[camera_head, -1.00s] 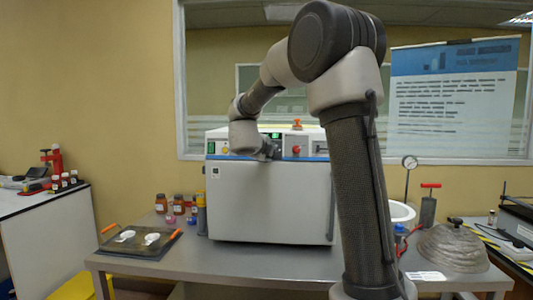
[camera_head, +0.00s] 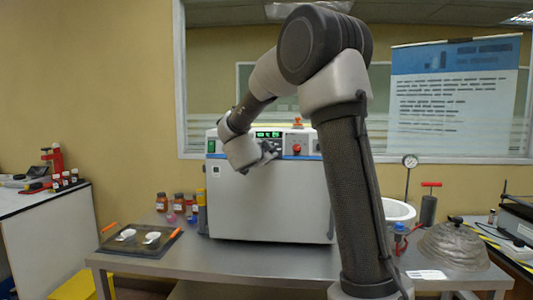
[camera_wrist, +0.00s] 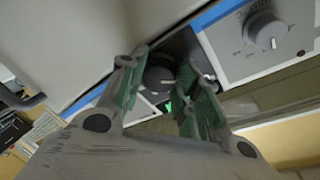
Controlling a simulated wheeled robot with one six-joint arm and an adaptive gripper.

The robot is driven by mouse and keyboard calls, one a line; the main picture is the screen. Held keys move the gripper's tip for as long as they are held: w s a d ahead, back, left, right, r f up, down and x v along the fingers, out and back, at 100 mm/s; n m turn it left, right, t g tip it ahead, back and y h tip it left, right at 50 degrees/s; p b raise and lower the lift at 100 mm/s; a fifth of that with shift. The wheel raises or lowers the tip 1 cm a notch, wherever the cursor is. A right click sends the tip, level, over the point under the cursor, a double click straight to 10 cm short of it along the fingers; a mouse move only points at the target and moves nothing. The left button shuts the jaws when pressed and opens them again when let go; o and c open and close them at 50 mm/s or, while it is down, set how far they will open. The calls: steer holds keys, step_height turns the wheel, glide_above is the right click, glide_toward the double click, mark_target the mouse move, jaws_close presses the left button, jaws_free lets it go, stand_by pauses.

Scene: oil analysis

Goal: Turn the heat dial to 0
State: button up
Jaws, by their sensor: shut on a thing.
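A white oven-like unit (camera_head: 270,200) stands on the grey bench, with a row of controls along its top front. My gripper (camera_head: 270,150) is at this control panel in the head view. In the wrist view, my gripper's two green-padded fingers (camera_wrist: 163,78) are shut on a dark round dial (camera_wrist: 158,74), one finger on each side. A white pointer line shows on the dial. Its scale marks are mostly hidden by the fingers, so I cannot read its setting. A second, grey dial (camera_wrist: 264,30) with printed marks sits apart at the upper right.
A green-lit display (camera_head: 268,134) is just above my gripper. A red knob (camera_head: 297,149) is close on its right. Several small bottles (camera_head: 178,204) and a tray (camera_head: 140,243) are on the left of the bench.

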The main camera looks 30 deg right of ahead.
steer(key=shift+f+n+t, duration=0.15)
steer(key=shift+n+t, duration=0.25)
steer(key=shift+n, duration=1.7)
steer(key=o, duration=1)
steer(key=shift+o, duration=0.2)
steer(key=v, duration=1.2)
steer(key=shift+a+f, duration=0.1)
